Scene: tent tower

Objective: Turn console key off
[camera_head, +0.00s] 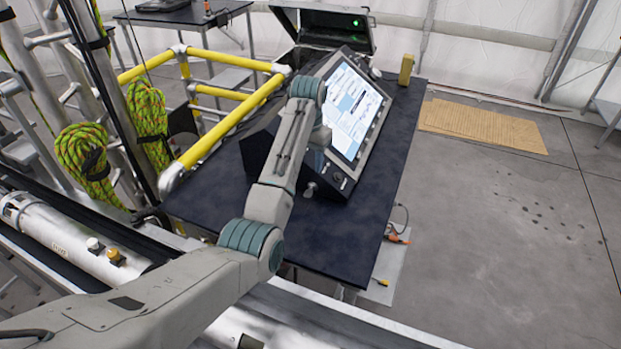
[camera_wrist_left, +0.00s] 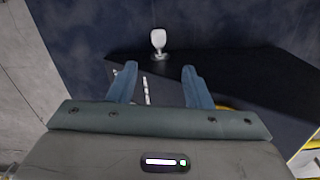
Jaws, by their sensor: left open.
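The console (camera_head: 345,110) is a dark sloped box with a lit screen on a dark table. A small pale key-like piece (camera_head: 310,189) sticks out at its near lower corner. In the left wrist view a light grey key (camera_wrist_left: 158,40) with a rounded head stands on a short stem at the edge of the console (camera_wrist_left: 245,78). My left gripper (camera_wrist_left: 160,88) is open, with its two blue fingers apart and the key beyond their tips, apart from them. In the head view my left arm hides most of this gripper. My right gripper is not in view.
The dark table (camera_head: 350,235) has free room right of the console. A yellow block (camera_head: 406,69) and an open case (camera_head: 325,28) stand at the back. Yellow rails (camera_head: 225,125) and coiled green ropes (camera_head: 85,165) are at left. A brown mat (camera_head: 482,125) lies on the floor.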

